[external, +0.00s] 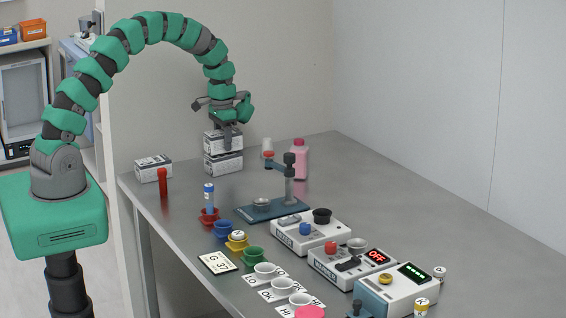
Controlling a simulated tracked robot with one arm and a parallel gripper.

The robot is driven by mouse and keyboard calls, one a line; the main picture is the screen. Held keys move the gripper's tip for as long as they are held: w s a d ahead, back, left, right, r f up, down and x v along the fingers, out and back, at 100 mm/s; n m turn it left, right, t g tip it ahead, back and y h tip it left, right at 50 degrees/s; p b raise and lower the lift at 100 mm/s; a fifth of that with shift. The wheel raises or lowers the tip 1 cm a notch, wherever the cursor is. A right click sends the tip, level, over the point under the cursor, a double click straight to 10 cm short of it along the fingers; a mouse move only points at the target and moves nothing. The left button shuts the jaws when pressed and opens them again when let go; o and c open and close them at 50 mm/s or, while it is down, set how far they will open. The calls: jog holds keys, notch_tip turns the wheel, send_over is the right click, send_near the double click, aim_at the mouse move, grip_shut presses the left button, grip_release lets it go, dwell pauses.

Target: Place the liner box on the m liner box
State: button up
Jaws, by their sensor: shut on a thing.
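My gripper (227,130) points down at the back of the table and is shut on a small white box with dark print (213,144), the liner box. Directly below it is a similar white box (225,164) on the table, seemingly the m liner box. The two boxes line up closely, one above the other. I cannot tell whether they touch. A third similar box (153,171) lies by the table's left edge. The print on the boxes is too small to read.
A red cylinder (163,183) stands near the left box. A pink bottle (300,160) and a stand on a blue base (262,208) are to the right. Coloured cups and control boxes (312,236) fill the front. The back right of the table (400,185) is clear.

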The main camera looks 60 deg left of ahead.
jog(key=shift+f, duration=0.5)
jog(key=o, duration=1.1)
notch_tip(320, 180, up, 12)
jog(key=shift+r+b, duration=0.1)
jog(key=shift+b, duration=0.75)
